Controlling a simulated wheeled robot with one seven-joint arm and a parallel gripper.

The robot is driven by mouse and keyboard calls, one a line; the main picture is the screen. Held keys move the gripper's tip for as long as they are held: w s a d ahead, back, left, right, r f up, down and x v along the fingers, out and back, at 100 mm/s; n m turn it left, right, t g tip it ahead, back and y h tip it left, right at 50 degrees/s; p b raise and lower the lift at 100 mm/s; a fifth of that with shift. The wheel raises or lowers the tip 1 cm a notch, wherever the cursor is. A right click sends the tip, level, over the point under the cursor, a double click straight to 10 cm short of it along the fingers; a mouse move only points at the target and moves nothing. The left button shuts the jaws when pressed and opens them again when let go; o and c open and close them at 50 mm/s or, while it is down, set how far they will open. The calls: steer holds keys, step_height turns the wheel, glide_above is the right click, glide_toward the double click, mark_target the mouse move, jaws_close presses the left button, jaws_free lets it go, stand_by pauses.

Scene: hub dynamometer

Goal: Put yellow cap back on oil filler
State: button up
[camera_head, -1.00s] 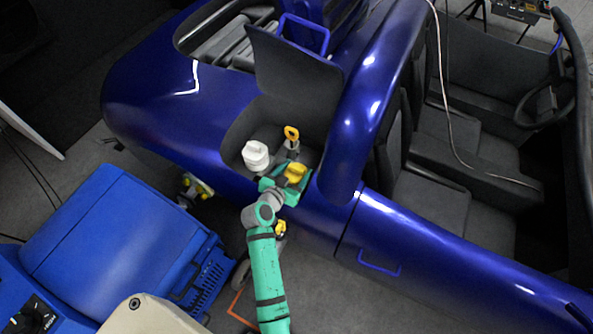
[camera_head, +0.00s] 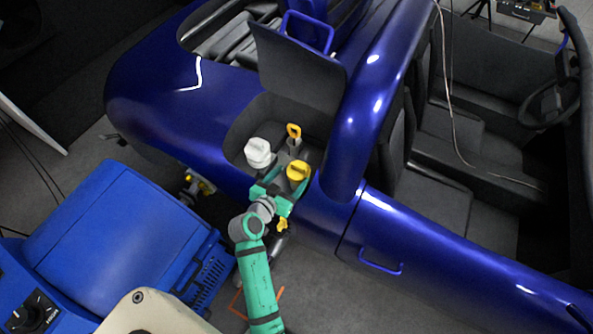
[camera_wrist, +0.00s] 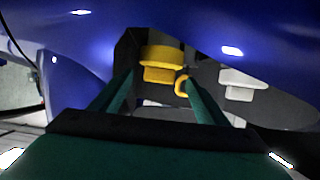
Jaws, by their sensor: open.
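The yellow cap (camera_head: 298,171) is in the open bay in the blue car's side, its round top and grip bar facing up. The oil filler beneath it is hidden, so I cannot tell how the cap sits on it. My green gripper (camera_head: 284,184) is open at the near side of the cap. In the wrist view the cap (camera_wrist: 160,57) shows ahead, between the spread fingers (camera_wrist: 158,85), with no clear contact visible.
A white cap (camera_head: 257,152) stands to the left in the bay, and a yellow ring handle (camera_head: 293,131) stands behind. The raised dark flap (camera_head: 295,75) rises at the back. The blue body panel (camera_head: 345,150) closes in on the right. A blue machine (camera_head: 115,240) stands at lower left.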

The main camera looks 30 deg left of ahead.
steer(key=shift+v, duration=2.75)
steer(key=s+d+f+n+g+y, duration=0.1)
steer(key=s+d+f, duration=0.2)
steer(key=s+d, duration=0.3)
steer(key=s+d+f+y, duration=0.1)
steer(key=s+d+f, duration=0.2)
steer(key=s+d, duration=0.3)
steer(key=s+d+r+m+t+h, duration=0.1)
steer(key=s+d+r+t+h, duration=0.1)
steer(key=s+d+r, duration=1.1)
steer(key=d+t, duration=0.1)
steer(key=d, duration=0.2)
steer(key=shift+m+h, duration=0.3)
steer(key=shift+h, duration=0.1)
steer(key=shift+s+d+r, duration=0.1)
